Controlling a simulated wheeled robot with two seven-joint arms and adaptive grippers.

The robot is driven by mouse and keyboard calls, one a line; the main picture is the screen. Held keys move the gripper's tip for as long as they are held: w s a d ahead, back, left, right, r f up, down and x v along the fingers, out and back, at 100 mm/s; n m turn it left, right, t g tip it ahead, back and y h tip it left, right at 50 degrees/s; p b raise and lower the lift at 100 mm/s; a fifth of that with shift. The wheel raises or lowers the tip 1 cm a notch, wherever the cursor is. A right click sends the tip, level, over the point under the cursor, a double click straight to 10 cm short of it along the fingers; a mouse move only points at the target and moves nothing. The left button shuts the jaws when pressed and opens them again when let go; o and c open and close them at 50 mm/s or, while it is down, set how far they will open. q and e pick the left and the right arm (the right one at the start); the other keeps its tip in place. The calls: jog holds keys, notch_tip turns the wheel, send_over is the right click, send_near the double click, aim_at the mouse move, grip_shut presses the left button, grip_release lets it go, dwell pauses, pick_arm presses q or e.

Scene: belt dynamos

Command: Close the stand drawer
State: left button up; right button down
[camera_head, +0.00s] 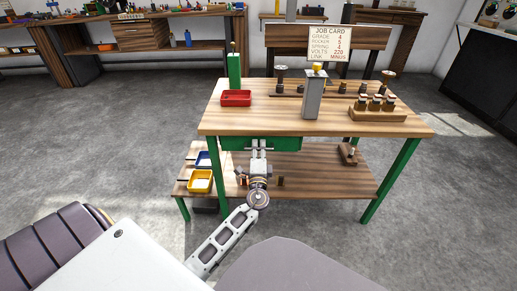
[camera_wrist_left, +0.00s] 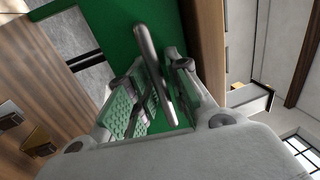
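The work stand's green drawer (camera_head: 285,144) is under the wooden top, at the front; its green panel (camera_wrist_left: 105,30) also fills much of the left wrist view. A metal bar handle (camera_wrist_left: 147,52) stands out from the panel. My left gripper (camera_head: 259,143) is at the drawer front in the head view. In the left wrist view its green-padded fingers (camera_wrist_left: 160,85) lie on both sides of the bar, very near it. I cannot tell whether they grip it. How far the drawer stands out is unclear. My right gripper is not in view.
The stand top (camera_head: 225,124) holds a red tray (camera_head: 236,98), a grey post (camera_head: 313,95) and a wooden block with knobs (camera_head: 377,108). Yellow (camera_head: 200,181) and blue bins sit at the left of the lower shelf (camera_head: 325,180). The grey floor in front is clear.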

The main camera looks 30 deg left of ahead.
pick_arm(q)
jog(key=shift+s+d, duration=0.1)
jog(key=v, duration=1.1)
jog(key=shift+s, duration=0.4)
jog(key=shift+d+f, duration=0.1)
jog(key=shift+f, duration=0.05)
